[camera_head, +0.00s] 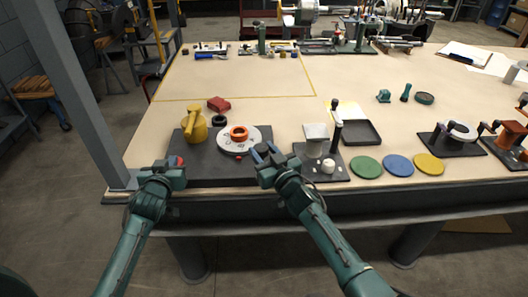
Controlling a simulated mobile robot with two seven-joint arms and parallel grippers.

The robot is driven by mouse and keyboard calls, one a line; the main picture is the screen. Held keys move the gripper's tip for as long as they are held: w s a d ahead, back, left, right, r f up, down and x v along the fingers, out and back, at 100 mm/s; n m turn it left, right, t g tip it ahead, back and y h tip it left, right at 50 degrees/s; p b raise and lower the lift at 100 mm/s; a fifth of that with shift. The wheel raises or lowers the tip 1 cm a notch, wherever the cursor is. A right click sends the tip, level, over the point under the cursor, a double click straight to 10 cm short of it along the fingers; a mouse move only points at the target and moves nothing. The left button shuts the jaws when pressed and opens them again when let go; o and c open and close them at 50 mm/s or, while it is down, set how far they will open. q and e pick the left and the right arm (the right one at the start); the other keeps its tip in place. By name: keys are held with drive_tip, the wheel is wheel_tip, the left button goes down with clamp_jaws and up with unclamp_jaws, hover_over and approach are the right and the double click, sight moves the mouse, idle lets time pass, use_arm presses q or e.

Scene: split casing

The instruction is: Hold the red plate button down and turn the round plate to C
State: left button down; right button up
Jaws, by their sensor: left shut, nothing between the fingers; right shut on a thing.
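The round plate (228,146) is a pale disc with small dark marks and an orange ring (239,133) at its middle. It sits on a dark base (215,169) at the near edge of the table. The marks are too small to read as letters. The red plate button (180,160) shows as a bit of red at the base's left side. My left gripper (177,164) is shut and empty right at the button, partly hiding it; I cannot tell how far the button is pressed. My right gripper (264,152) is shut at the plate's right rim; its fingers hide what they grip.
A yellow casing part (195,124) stands left of the plate, with a black ring (219,120) and a red block (219,104) behind. A fixture with a black-knobbed lever (336,122) stands close right of my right gripper. Green, blue and yellow discs (398,166) lie further right.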

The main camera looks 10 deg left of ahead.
sight(267, 152)
drive_tip(key=shift+w+n+g+y, duration=0.2)
drive_tip(key=shift+n+g+y, duration=1.7)
drive_tip(key=shift+g+y, duration=0.15)
drive_tip(key=shift+w+d+n+g+y, duration=0.15)
drive_tip(key=shift+n+g+y, duration=0.4)
drive_tip(key=shift+g, duration=0.4)
drive_tip(key=shift+n+g, duration=0.45)
drive_tip(key=shift+g, duration=0.15)
drive_tip(key=o, duration=1)
drive_tip(key=shift+c, duration=0.2)
drive_tip(key=shift+d, duration=0.15)
drive_tip(key=shift+d+f, duration=0.1)
drive_tip(key=shift+d, duration=0.4)
drive_tip(key=shift+s+d, duration=0.65)
drive_tip(key=shift+d, duration=0.05)
drive_tip(key=v, duration=0.9)
